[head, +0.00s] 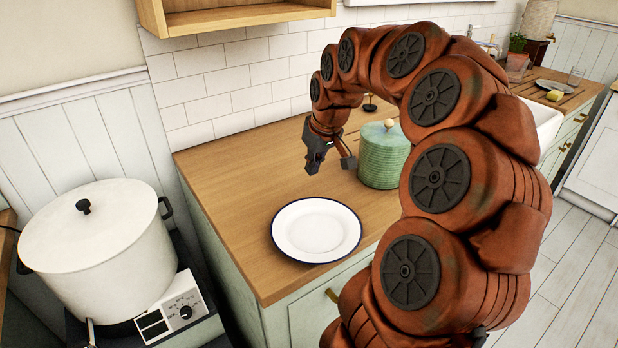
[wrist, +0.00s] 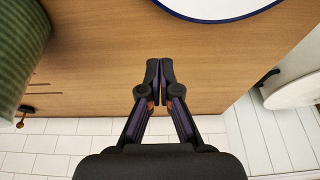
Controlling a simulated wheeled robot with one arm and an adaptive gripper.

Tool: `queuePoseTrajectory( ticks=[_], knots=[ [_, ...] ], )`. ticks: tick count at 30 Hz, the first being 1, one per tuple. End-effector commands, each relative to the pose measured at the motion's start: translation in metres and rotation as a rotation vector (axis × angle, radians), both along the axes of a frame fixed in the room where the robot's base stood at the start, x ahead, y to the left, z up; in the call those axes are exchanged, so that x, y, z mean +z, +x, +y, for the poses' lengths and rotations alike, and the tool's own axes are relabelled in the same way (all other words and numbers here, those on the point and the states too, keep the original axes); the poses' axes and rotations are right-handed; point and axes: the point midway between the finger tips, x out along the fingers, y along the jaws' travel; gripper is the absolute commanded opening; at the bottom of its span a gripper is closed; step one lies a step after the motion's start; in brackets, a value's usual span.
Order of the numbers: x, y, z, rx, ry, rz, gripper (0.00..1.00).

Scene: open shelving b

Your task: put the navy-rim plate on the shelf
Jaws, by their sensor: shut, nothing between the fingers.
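The navy-rim plate (head: 316,231) is white with a dark blue edge. It lies flat on the wooden counter near its front left corner. Part of it shows at the top of the wrist view (wrist: 215,6). My gripper (head: 314,169) is above the counter, behind the plate and apart from it. In the wrist view its two fingers (wrist: 160,82) are together with nothing between them. A wooden open shelf (head: 240,18) hangs on the wall at the top of the head view; only its lower part shows.
A green ribbed canister (head: 382,155) stands on the counter (head: 222,173), right of my gripper. A large white pot (head: 92,238) sits on a cooker at the left. A sink (head: 541,118) and another plate (head: 553,86) are at the right. The counter's back left is clear.

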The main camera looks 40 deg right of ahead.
Motion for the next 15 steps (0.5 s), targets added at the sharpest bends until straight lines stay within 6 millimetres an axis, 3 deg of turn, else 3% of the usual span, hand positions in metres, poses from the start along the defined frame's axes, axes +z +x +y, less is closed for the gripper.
queuePoseTrajectory(
  ticks=[6, 15],
  knots=[
    [0.026, -0.008, 0.001, 0.001, -0.002, -0.004, 0.0],
    [0.033, -0.011, 0.003, 0.003, 0.0, 0.0, 0.0]
  ],
)
